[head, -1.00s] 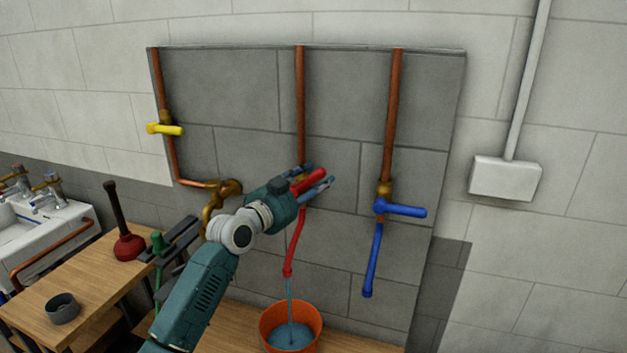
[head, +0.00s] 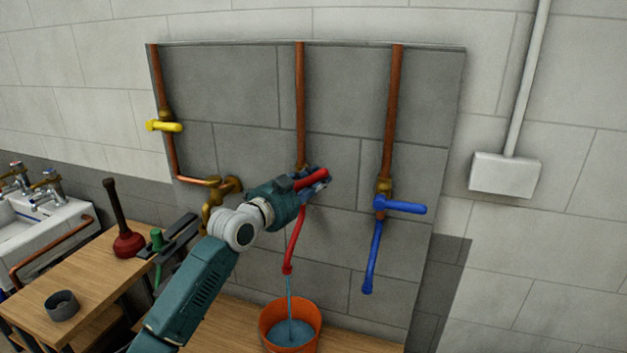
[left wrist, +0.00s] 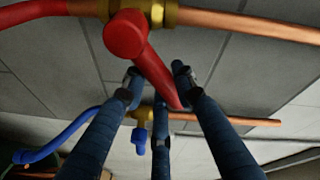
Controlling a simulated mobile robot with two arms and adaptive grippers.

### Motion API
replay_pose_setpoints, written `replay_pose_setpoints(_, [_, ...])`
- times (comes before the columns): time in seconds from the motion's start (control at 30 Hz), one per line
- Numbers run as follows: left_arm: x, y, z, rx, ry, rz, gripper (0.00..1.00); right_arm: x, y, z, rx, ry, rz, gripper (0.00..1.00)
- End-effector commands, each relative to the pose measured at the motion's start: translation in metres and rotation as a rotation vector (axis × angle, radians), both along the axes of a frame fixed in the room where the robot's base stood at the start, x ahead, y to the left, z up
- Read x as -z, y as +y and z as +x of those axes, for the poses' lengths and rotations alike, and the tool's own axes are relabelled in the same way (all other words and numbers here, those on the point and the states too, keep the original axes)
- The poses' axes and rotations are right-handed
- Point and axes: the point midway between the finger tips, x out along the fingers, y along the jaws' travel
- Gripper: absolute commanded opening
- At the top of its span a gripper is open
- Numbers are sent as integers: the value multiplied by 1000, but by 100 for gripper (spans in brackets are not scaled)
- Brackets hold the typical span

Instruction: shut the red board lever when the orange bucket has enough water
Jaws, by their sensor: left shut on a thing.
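The red board lever (head: 314,180) sits on the middle copper pipe of the grey board and points sideways to the right, across the pipe's line in the head view. My left gripper (head: 318,184) is shut on it. In the left wrist view the red lever (left wrist: 152,65) runs from the brass valve (left wrist: 160,12) in between my left gripper's blue fingers (left wrist: 158,95). A red hose (head: 295,240) hangs below the valve. Water runs from it into the orange bucket (head: 270,326), which stands on the wooden bench and holds blue water (head: 291,334). My right gripper is not in view.
A blue lever (head: 405,205) with a blue hose (head: 374,255) is to the right on the board. A yellow lever (head: 165,126) is at upper left. A plunger (head: 127,243) and a dark ring (head: 61,306) stand on a side table beside a sink (head: 40,225).

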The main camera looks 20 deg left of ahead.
Motion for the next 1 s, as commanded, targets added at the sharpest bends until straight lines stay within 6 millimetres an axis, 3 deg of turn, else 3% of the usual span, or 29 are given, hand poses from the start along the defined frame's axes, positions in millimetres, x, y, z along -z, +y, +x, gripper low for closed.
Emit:
replay_pose_setpoints(0.6, [29,-8,-1,2,-12,477,0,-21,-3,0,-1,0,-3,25])
replay_pose_setpoints(1.0, [40,-8,-1,0,-16,615,0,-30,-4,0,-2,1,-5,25])
